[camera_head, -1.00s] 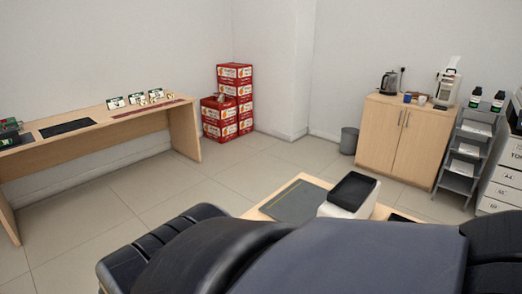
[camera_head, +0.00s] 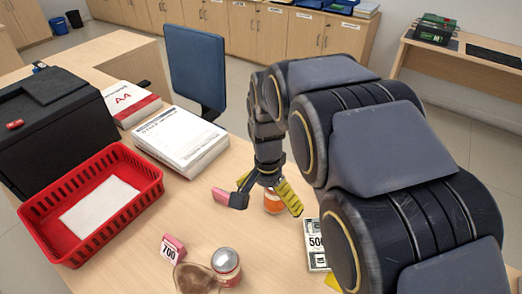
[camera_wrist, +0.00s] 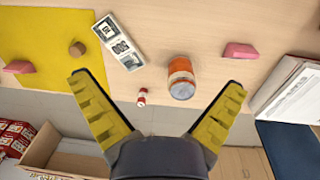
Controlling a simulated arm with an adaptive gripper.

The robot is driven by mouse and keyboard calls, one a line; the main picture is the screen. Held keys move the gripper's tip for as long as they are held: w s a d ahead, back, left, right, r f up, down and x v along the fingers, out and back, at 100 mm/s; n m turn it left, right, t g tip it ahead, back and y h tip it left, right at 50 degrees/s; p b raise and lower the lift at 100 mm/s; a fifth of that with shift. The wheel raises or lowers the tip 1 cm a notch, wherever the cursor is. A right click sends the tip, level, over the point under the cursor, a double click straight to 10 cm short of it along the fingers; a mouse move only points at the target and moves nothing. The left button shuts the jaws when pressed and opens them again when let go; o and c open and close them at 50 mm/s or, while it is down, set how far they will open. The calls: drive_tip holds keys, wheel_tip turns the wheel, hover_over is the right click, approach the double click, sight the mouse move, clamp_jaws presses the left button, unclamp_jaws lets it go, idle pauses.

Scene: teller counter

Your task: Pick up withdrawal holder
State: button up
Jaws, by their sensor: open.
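No thing in view is readably marked as the withdrawal holder. A pink holder with a "700" card (camera_head: 172,248) stands on the counter at the lower left of the head view. Another pink piece (camera_head: 222,196) lies beside my gripper; a pink block also shows at the upper right of the wrist view (camera_wrist: 240,51). My gripper (camera_head: 267,205) is open, pointing down over the counter, with nothing held. An orange jar (camera_head: 272,203) is beneath it, partly hidden, and shows between and beyond the spread fingers in the wrist view (camera_wrist: 181,77).
A "500" card (camera_head: 317,240) lies right of my gripper. A second jar (camera_head: 226,265) stands near the "700" holder. A red basket (camera_head: 150,193), a paper stack (camera_head: 185,142) and a black case (camera_head: 55,130) fill the left. A blue chair (camera_head: 197,75) stands behind.

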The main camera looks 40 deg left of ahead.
drive_tip(key=s+a+f, duration=0.4)
drive_tip(key=a, duration=0.3)
drive_tip(key=s+a+f, duration=0.3)
drive_tip(key=a+f, duration=0.2)
drive_tip(key=a, duration=0.2)
hover_over(173, 241)
drive_tip(key=w, duration=0.1)
wheel_tip(173, 241, down, 4)
drive_tip(key=shift+s+d+f+y, duration=0.15)
drive_tip(key=shift+f, duration=0.45)
drive_tip(key=shift+s+d+f+y, duration=0.1)
drive_tip(key=shift+f+y, duration=0.05)
drive_tip(key=shift+f, duration=0.45)
drive_tip(key=f, duration=0.5)
drive_tip(key=shift+s+a+f, duration=0.25)
drive_tip(key=shift+s+f, duration=0.05)
drive_tip(key=shift+f, duration=0.05)
drive_tip(key=shift+r, duration=0.1)
drive_tip(key=c, duration=1.1)
